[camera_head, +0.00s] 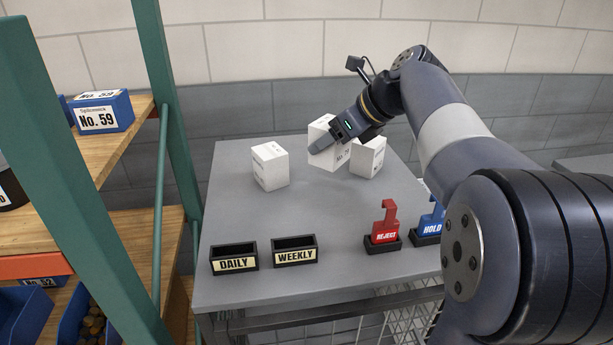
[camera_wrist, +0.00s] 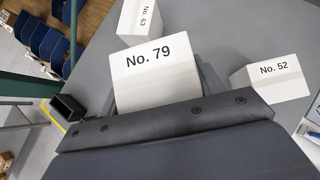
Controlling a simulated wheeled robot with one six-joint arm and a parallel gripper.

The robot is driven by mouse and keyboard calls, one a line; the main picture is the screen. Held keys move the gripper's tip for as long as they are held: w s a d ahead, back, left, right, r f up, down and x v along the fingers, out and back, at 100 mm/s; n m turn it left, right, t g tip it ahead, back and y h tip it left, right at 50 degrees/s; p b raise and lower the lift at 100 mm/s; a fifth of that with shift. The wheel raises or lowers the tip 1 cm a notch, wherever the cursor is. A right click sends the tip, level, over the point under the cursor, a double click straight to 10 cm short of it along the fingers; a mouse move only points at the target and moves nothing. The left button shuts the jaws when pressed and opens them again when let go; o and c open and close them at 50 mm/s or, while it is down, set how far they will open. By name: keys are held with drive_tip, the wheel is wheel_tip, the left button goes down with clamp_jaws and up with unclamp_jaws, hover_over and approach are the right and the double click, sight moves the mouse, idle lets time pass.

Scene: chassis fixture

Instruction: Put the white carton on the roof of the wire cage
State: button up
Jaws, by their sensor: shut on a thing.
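Three white cartons show in the head view: one at left (camera_head: 270,166), one at right (camera_head: 368,157) and one between them (camera_head: 343,158). My gripper (camera_head: 325,145) is shut on the middle one. In the wrist view that held carton (camera_wrist: 155,75) reads "No. 79" and sits between my fingers. The other two read "No. 63" (camera_wrist: 140,18) and "No. 52" (camera_wrist: 272,76) and stand apart from it. I cannot tell whether the held carton touches the surface. White wire mesh (camera_head: 410,322) shows below the front edge of the grey top (camera_head: 260,205); most of the cage is hidden.
Black holders marked "DAILY" (camera_head: 234,258) and "WEEKLY" (camera_head: 295,250) stand along the front. A red "REJECT" tag (camera_head: 384,224) and blue "HOLD" tag (camera_head: 432,220) stand right of them. A green-posted shelf (camera_head: 165,130) is at left. The middle of the top is clear.

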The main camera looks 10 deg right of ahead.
wheel_tip(320, 180, down, 9)
drive_tip(key=shift+s+d+r+b, duration=0.1)
drive_tip(key=shift+b, duration=0.25)
drive_tip(key=o, duration=1.3)
drive_tip(key=shift+f, duration=0.2)
drive_tip(key=shift+r, duration=0.15)
drive_tip(key=shift+s+d+r, duration=0.15)
drive_tip(key=shift+r, duration=0.05)
drive_tip(key=v, duration=1.1)
drive_tip(key=shift+s+d+r, duration=0.1)
drive_tip(key=shift+s+r, duration=0.05)
drive_tip(key=shift+r, duration=0.05)
